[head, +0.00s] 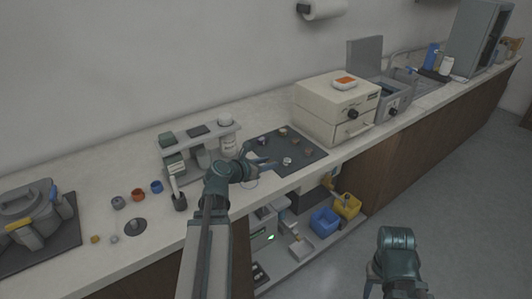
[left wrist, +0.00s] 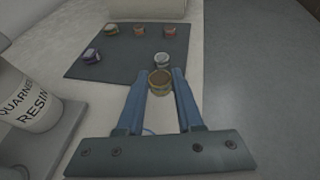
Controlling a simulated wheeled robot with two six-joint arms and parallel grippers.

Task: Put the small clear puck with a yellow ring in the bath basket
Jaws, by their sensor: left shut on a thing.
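My left gripper (head: 264,165) is over the near left part of the dark mat in the head view. In the left wrist view its blue fingers (left wrist: 160,88) are shut on a small round puck (left wrist: 160,80) with a brownish top and a dull yellow rim. This looks like the yellow-ringed puck; its clear body is hard to make out. In the head view it is too small to make out. The bath (head: 392,97) stands open far right of the gripper; its basket is not clearly visible. My right gripper (head: 372,288) is low at the bottom edge, its fingers unclear.
A pale puck (left wrist: 162,59) sits just beyond the held one. Several other pucks stand on the dark mat (head: 315,157). A white resin bottle (head: 227,137) is close left of my gripper. A beige oven (head: 335,108) stands between mat and bath.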

